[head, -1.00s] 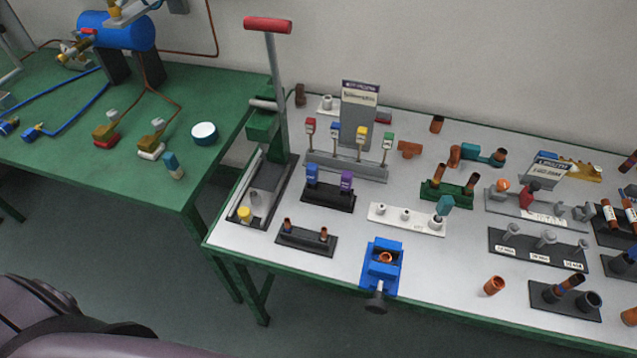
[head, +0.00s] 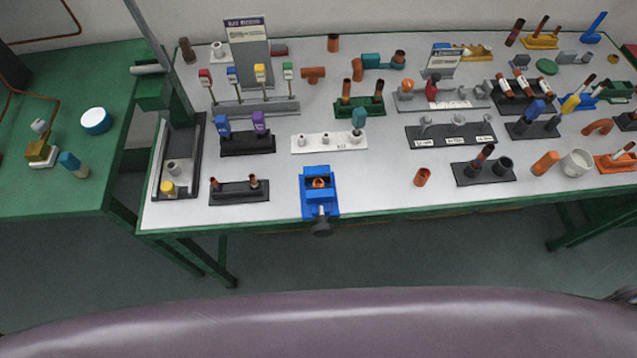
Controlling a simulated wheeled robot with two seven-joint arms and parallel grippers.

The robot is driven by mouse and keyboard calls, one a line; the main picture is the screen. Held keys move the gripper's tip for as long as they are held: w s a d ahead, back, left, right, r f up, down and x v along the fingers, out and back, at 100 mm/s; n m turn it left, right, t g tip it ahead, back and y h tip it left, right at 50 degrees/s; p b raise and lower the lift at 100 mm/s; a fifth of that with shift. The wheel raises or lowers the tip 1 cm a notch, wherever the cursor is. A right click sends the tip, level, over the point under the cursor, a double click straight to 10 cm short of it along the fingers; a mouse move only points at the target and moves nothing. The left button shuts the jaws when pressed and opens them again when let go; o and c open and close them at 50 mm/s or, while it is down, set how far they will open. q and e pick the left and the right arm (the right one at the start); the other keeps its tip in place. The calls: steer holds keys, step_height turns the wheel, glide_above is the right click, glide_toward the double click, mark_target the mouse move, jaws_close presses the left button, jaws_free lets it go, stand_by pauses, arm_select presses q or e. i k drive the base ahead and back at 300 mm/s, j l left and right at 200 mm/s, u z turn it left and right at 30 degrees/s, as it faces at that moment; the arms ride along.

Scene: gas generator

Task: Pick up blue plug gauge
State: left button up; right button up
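A blue upright piece (head: 222,126) stands beside a purple one (head: 259,122) in a black holder (head: 247,145) on the left part of the grey-topped table. Another blue-handled piece (head: 535,109) leans in a dark stand (head: 522,131) at the right, near a yellow-handled one (head: 570,104). I cannot tell for sure from this view which of these is the blue plug gauge. Neither of my grippers is in view, and nothing touches either blue piece.
A blue vise (head: 319,194) sits at the table's front edge. A white block (head: 330,142) and a black stand with copper pieces (head: 239,192) are nearby. A tall press stands on a dark base (head: 186,180) at the left. The tabletop (head: 375,185) right of the vise is mostly clear.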

mark_target(222, 125)
steer(key=l+u, duration=0.35)
steer(key=l, duration=0.15)
steer(key=l+u, duration=0.4)
steer(key=l, duration=0.1)
